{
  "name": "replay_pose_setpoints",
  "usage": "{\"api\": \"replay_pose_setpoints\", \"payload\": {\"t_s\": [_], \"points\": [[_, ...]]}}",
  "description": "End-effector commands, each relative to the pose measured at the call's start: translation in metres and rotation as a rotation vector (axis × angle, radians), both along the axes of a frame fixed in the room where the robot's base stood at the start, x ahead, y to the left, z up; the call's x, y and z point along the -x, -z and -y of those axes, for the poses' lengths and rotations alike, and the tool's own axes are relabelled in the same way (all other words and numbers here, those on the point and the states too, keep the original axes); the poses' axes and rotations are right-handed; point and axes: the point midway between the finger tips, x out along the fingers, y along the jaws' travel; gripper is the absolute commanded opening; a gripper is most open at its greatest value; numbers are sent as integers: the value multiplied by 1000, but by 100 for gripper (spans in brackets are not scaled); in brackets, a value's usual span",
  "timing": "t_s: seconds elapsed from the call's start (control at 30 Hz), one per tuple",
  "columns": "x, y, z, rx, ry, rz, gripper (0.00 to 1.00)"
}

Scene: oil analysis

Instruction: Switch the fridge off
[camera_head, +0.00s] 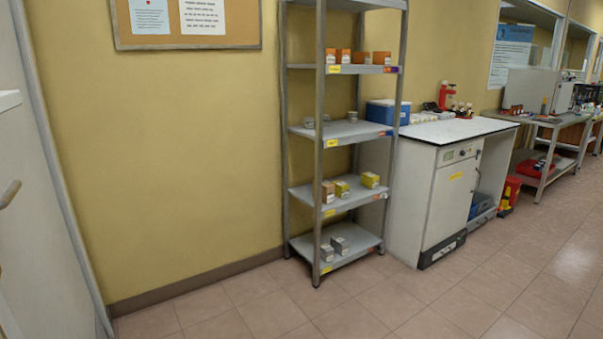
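A white under-counter unit (447,205) that looks like the fridge stands under a white worktop to the right of the shelf rack. Its front faces right and towards me. A control strip (460,153) runs along the top of its front, with a small dark display or switch too small to read. A yellow label (456,176) sits below the strip. The door looks shut. I cannot tell whether the unit is on or off. My gripper is not in view.
A grey metal shelf rack (342,196) with small boxes stands against the yellow wall. The worktop (455,130) carries a blue box (387,113) and a red device (446,95). A steel bench (550,121) stands farther right. The tiled floor (450,303) is clear.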

Motion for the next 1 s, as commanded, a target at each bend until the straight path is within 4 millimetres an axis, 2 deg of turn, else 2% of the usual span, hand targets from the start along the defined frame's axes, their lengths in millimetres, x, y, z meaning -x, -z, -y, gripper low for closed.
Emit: {"api": "replay_pose_setpoints", "payload": {"t_s": [0.07, 0.8, 1.0], "points": [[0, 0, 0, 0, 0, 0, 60], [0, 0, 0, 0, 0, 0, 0], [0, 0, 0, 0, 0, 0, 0]]}}
